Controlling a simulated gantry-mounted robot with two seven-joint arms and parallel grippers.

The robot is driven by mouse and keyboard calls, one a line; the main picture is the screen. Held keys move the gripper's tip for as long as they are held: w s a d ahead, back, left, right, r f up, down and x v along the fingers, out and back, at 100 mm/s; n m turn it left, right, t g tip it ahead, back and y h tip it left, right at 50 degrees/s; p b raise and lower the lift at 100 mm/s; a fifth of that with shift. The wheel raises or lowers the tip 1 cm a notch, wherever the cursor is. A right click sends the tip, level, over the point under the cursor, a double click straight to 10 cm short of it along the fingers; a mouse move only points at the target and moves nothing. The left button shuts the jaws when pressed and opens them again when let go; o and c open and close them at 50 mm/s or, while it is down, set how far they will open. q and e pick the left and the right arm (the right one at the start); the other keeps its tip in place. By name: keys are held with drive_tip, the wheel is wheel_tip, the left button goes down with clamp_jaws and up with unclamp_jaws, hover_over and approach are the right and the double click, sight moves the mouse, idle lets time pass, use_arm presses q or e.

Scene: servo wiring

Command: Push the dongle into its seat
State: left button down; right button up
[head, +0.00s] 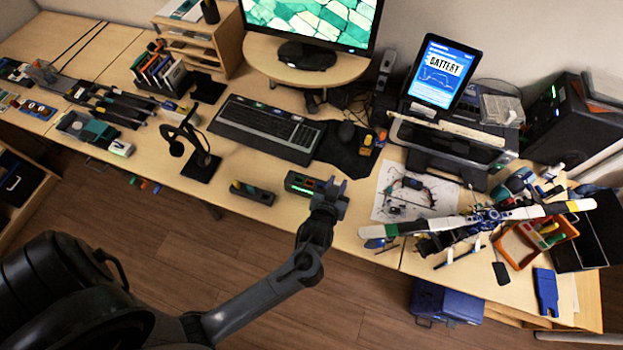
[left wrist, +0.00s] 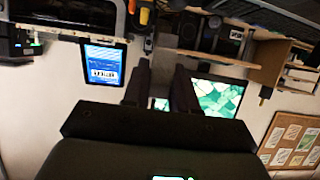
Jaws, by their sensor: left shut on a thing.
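My left gripper (head: 331,190) is over the front edge of the desk, right beside a small dark box with a lit green display (head: 303,186). I cannot tell whether it touches this box. In the left wrist view my left gripper (left wrist: 162,65) shows as two dark fingers a little apart. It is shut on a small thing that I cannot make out. I cannot pick out the dongle or its seat for certain in either view. My right gripper is in neither view.
A similar dark box (head: 252,192) lies to the left on the desk (head: 235,178). Behind are a keyboard (head: 265,128) and a monitor (head: 315,18). A printed sheet (head: 415,192) and a long-bladed model aircraft (head: 480,218) lie to the right. A black stand (head: 200,166) is at the left.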

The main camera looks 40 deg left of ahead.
use_arm(q)
drive_tip(key=b, duration=0.8)
hover_over(309, 180)
drive_tip(key=d, duration=0.2)
drive_tip(key=f, duration=0.4)
drive_tip(key=s+f, duration=0.1)
drive_tip(key=f, duration=0.1)
drive_tip(key=shift+d, duration=0.15)
drive_tip(key=shift+a+f+b, duration=0.2)
drive_tip(key=shift+a+b, duration=0.3)
drive_tip(key=shift+a, duration=0.2)
wheel_tip(309, 180, down, 4)
drive_tip(key=b, duration=0.5)
drive_tip(key=c, duration=0.9)
unclamp_jaws()
